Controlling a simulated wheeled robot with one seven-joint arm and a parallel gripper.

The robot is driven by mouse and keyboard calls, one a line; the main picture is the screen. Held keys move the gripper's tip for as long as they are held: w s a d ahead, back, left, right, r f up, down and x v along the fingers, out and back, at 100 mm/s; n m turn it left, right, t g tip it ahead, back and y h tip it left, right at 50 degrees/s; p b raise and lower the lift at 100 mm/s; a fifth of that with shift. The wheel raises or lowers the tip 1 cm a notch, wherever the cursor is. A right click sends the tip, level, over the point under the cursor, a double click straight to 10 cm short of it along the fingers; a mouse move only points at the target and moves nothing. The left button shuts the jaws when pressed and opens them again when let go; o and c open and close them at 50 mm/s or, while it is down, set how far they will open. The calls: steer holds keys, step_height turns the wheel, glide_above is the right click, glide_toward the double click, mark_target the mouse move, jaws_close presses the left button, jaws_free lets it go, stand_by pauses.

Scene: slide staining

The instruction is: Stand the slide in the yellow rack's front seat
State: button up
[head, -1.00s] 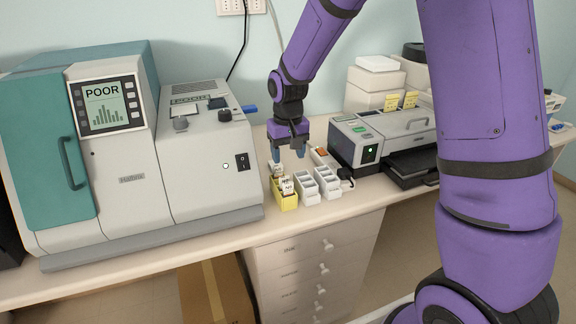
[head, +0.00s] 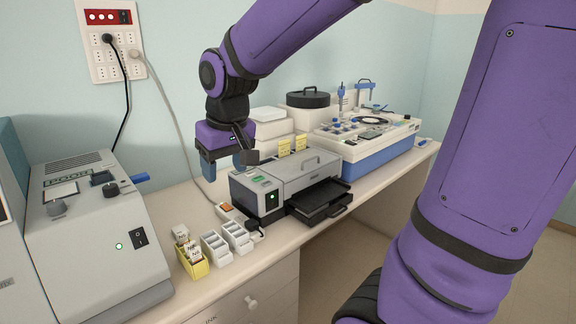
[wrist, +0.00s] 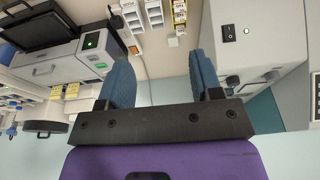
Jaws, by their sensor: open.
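The yellow rack (head: 196,269) stands on the bench among small racks, and its edge shows at the top of the wrist view (wrist: 180,17). White-topped slides (head: 192,251) stand in it. The picture is too small to tell which seat each occupies or which is the task's slide. My gripper (head: 226,168) is open, its blue fingers apart with nothing between them. It is raised well above the bench, above and behind the racks. In the wrist view, the gap between the fingers (wrist: 161,75) is empty.
Two white racks (head: 215,249) stand right of the yellow rack. A grey stainer-like machine (head: 90,235) is at the left. A grey printer-like device (head: 257,196) with a black tray (head: 320,199) stands to the right. Wall outlets (head: 108,62) and cables are behind.

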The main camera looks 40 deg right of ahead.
steer(key=s+d+r+t, duration=0.1)
steer(key=s+r, duration=0.1)
steer(key=s, duration=0.5)
steer(key=s+d+r+t, duration=0.1)
steer(key=s+r, duration=0.1)
steer(key=s, duration=0.6)
steer(key=shift+s+d+r, duration=0.15)
steer(key=shift+s+d, duration=0.05)
steer(key=shift+s, duration=0.05)
stand_by(1.6)
